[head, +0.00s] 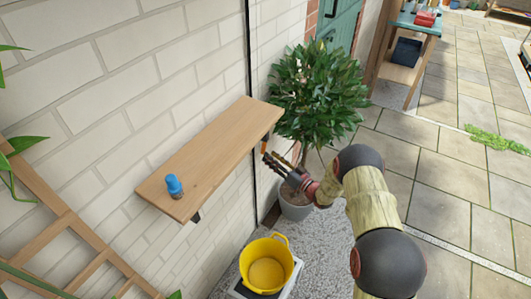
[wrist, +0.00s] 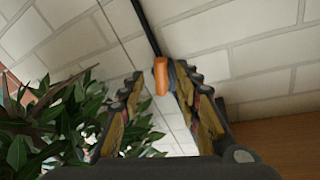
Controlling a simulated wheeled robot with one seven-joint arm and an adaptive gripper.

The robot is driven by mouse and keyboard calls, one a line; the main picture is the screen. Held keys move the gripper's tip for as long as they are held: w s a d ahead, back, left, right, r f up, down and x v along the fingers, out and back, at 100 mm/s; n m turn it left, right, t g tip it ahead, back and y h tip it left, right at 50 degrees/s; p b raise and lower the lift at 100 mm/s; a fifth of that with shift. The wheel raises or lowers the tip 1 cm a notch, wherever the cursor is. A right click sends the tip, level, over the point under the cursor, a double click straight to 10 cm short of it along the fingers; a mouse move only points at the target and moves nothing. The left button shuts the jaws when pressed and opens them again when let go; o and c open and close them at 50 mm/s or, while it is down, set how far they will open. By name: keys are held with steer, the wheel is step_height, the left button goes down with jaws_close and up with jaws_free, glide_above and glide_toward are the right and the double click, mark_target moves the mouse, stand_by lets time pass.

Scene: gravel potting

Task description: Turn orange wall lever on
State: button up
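The orange wall lever (wrist: 160,77) shows in the wrist view near the tips of my fingers, in front of a dark pipe on the white brick wall. It lies between the two fingertips, close to or touching the right one; I cannot tell which. In the head view a small bit of the orange lever (head: 264,146) shows just past the right end of the wooden shelf. My gripper (head: 271,160) is there, pointing at the wall. In the wrist view my gripper (wrist: 157,80) has its fingers apart. The lever's base is partly hidden.
The wooden shelf (head: 215,150) holds a blue-topped bottle (head: 174,186) left of my gripper. A leafy potted tree (head: 315,95) stands close behind my gripper. A yellow bucket (head: 266,264) is below on a pale platform. Open paving (head: 455,190) lies to the right.

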steer(key=v, duration=0.6)
steer(key=shift+s+d, duration=0.1)
steer(key=shift+c, duration=0.3)
